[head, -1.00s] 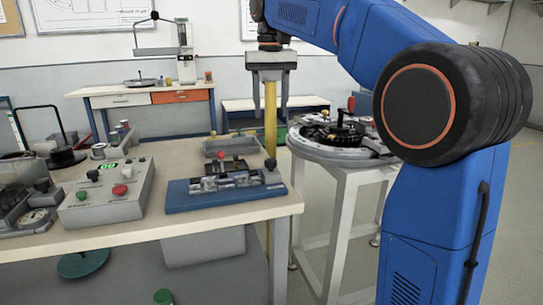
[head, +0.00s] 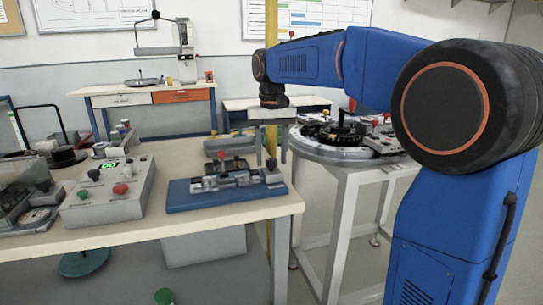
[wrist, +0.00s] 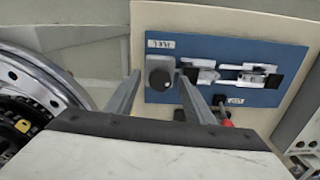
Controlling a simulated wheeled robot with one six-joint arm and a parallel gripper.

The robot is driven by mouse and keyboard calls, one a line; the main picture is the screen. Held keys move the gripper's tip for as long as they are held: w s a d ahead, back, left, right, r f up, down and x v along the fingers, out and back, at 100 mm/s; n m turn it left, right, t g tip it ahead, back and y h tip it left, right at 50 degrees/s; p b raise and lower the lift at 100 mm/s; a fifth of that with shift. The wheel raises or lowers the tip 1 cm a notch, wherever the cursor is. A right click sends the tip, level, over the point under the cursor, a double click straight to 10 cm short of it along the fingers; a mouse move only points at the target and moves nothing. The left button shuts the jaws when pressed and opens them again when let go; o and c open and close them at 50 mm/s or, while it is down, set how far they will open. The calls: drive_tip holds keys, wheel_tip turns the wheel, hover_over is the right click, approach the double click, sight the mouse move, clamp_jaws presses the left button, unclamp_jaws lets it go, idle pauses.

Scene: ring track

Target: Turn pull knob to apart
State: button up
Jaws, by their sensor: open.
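The blue-based fixture (head: 225,197) with grey metal parts lies on the front bench. Its dark round knob (head: 271,163) stands at the right end. In the wrist view, the knob (wrist: 160,75) sits on the blue plate (wrist: 215,92) beside a small white label that is too small to read surely. My gripper (wrist: 159,77) is open, with its fingers on either side of the knob as seen from above. I cannot tell whether they touch it or how high above it they are.
A control box (head: 108,193) with buttons stands left of the fixture. A round ring track (head: 345,150) on a white stand is to the right, and it also shows in the wrist view (wrist: 35,100). A yellow pole (head: 271,22) rises behind the bench.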

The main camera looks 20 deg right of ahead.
drive_tip(key=c, duration=1)
drive_tip(key=shift+c, duration=0.2)
drive_tip(key=shift+n, duration=0.4)
drive_tip(key=n, duration=1.4)
drive_tip(key=shift+n, duration=2.7)
